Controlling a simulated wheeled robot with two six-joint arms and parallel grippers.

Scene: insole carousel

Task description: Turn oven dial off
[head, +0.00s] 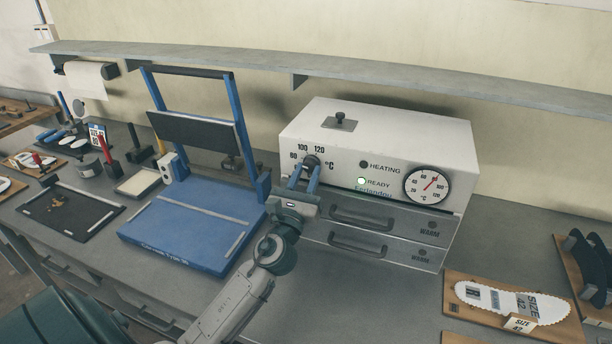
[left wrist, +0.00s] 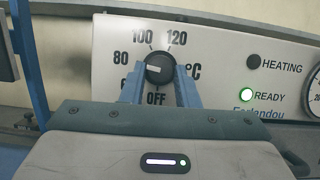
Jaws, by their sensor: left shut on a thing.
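The oven (head: 375,135) is a white box with two grey drawers marked WARM. Its black dial (head: 311,161) is at the left of the front panel and also shows in the left wrist view (left wrist: 158,68). The labels 80, 100, 120 and OFF surround it, OFF at the bottom; another label at lower left is partly hidden by a finger. The dial's white mark points left, roughly toward the 80 side, not at OFF. My left gripper (head: 304,178) has its blue fingers on both sides of the dial, shut on it. My right gripper is not in view.
A green READY lamp (left wrist: 247,95) is lit; the HEATING lamp (left wrist: 253,61) is dark. A round gauge (head: 427,185) sits at the panel's right. A blue press (head: 190,235) with a raised frame stands close left of my gripper. An insole board (head: 510,310) lies at right.

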